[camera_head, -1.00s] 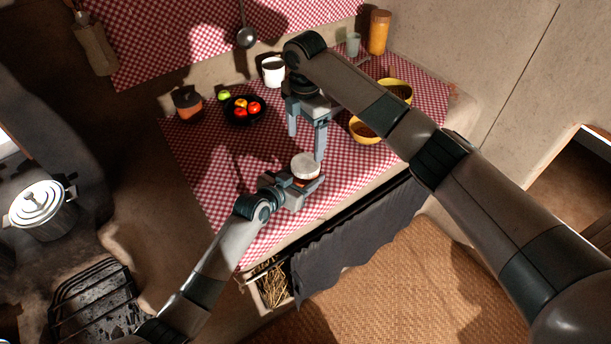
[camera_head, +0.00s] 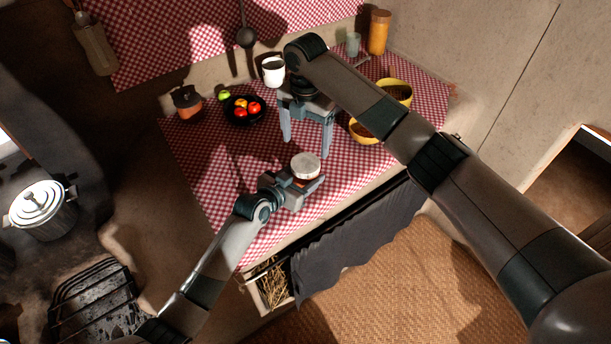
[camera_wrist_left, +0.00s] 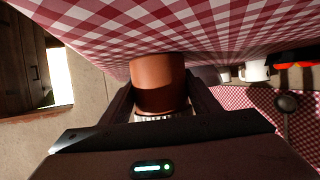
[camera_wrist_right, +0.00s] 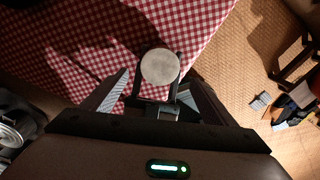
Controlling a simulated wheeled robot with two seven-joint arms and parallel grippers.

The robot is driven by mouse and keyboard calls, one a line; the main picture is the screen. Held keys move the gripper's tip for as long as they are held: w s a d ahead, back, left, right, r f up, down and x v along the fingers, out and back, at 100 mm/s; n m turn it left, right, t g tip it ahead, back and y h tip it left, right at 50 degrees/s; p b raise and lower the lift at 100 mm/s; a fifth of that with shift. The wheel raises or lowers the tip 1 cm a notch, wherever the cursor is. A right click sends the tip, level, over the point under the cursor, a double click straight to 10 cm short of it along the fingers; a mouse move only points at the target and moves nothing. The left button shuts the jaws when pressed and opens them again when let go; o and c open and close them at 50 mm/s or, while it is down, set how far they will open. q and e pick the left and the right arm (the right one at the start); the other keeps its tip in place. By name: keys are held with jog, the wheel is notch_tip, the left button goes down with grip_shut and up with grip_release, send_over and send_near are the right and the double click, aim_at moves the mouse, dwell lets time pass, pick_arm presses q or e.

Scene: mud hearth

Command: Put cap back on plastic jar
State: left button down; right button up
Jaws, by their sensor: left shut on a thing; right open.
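The brown plastic jar (camera_wrist_left: 158,80) is held between the fingers of my left gripper (camera_head: 304,181), at the front of the checked table. The white cap (camera_head: 305,162) sits on top of the jar; its ribbed edge (camera_wrist_left: 163,117) shows in the left wrist view. Whether it is screwed tight I cannot tell. In the right wrist view the cap (camera_wrist_right: 160,66) appears as a round pale disc beyond the spread fingers. My right gripper (camera_head: 307,147) is open and empty, pointing down, just above and behind the cap.
A black bowl of fruit (camera_head: 238,120), a lidded brown pot (camera_head: 187,113) and a white mug (camera_head: 273,66) stand at the back. Yellow bowls (camera_head: 362,138) are right of my right gripper. The left front of the checked cloth (camera_head: 205,165) is clear.

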aim_at(306, 163)
jog(key=shift+f, duration=3.8)
jog(key=c, duration=1.1)
